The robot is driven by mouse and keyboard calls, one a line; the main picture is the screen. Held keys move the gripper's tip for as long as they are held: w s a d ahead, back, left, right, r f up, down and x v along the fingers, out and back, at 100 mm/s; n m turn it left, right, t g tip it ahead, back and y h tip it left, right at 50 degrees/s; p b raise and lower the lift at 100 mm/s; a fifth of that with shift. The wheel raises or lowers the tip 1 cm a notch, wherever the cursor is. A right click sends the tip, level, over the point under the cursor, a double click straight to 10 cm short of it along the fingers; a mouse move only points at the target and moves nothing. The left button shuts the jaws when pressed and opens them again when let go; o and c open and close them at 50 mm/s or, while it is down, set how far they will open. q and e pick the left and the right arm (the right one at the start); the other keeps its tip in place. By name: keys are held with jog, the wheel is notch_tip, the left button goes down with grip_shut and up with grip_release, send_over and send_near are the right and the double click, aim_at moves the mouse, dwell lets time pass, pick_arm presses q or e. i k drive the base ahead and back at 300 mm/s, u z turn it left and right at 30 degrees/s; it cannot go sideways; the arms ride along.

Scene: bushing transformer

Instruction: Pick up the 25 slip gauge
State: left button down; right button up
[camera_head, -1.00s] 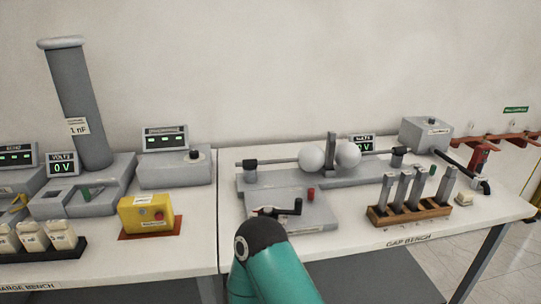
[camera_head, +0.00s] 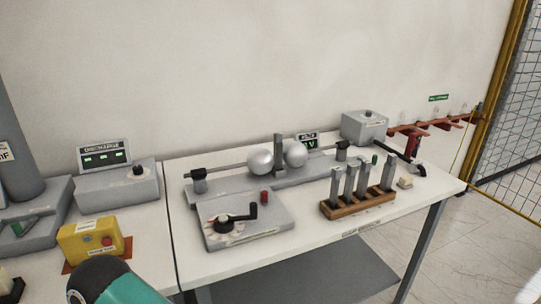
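Several grey upright bars, which look like the slip gauges (camera_head: 362,182), stand in a row in a wooden rack (camera_head: 358,205) at the right of the gap bench. Any size marks on them are too small to read, so I cannot tell which is the 25. Another grey upright piece (camera_head: 278,154) stands at the gap between two pale spheres. A teal and black part of my own arm shows at the lower left, far from the rack. Neither gripper shows in the view.
A crank box (camera_head: 270,233) with a red knob sits in front of the sphere stand (camera_head: 308,172). A yellow box with a red button (camera_head: 92,239) is at the left. The bench top (camera_head: 320,245) is clear in front of the rack. A grey box (camera_head: 364,127) stands behind.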

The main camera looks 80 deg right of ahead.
aim_at(278, 136)
jog(key=z, duration=0.05)
jog(key=k, duration=0.45)
jog(key=z, duration=0.9)
jog(key=k, duration=0.45)
jog(key=z, duration=0.5)
jog(key=i, duration=0.5)
jog(key=u, duration=0.1)
jog(key=k, duration=0.5)
jog(key=z, duration=0.25)
jog(key=i, duration=0.15)
jog(key=u, duration=0.1)
